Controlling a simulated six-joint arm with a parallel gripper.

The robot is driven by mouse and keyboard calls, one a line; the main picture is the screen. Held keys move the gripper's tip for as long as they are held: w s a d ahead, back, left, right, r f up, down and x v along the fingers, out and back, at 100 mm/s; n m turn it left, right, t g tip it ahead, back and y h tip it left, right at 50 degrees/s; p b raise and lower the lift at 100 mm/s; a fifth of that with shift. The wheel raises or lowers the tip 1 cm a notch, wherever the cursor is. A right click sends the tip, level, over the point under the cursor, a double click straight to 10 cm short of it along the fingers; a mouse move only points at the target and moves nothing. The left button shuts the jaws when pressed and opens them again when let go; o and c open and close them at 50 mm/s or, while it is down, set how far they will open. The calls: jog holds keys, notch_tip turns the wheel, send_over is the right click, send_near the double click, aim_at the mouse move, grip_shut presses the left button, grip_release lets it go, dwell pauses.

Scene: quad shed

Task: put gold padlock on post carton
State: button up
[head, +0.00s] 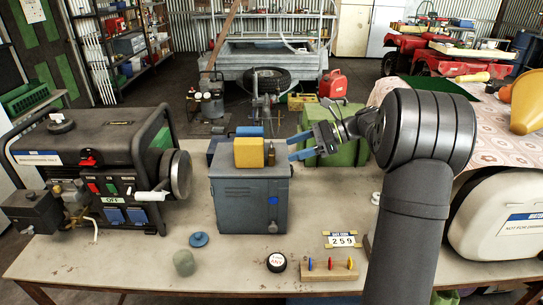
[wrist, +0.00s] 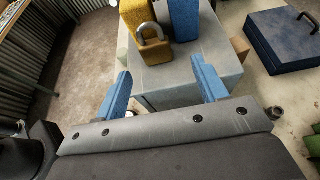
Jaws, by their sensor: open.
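The gold padlock (wrist: 154,53), with a grey shackle, stands on top of the grey metal cabinet (head: 245,205). In the head view it is the small brass shape (head: 271,157). A yellow box (head: 249,153) stands directly behind it in the wrist view (wrist: 138,14). A blue box (wrist: 184,20) stands beside the yellow one. No label marks either as the post carton, so I cannot tell which it is. My gripper (head: 293,147) is open and empty, to the right of the padlock in the head view. In the wrist view its blue fingers (wrist: 161,80) are spread, short of the padlock.
A generator (head: 95,160) stands left of the cabinet. A green box (head: 335,140) is behind my gripper. A dark blue case (wrist: 285,40) lies beyond the cabinet. A blue lid, a round tin, a number plate and a wooden peg board (head: 330,272) lie on the front bench.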

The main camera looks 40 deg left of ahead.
aim_at(279, 163)
jog(key=shift+s+x, duration=0.25)
jog(key=shift+x, duration=2.5)
jog(key=shift+d+r, duration=0.15)
jog(key=shift+c, duration=0.4)
jog(key=c, duration=1.1)
jog(key=shift+c, duration=0.2)
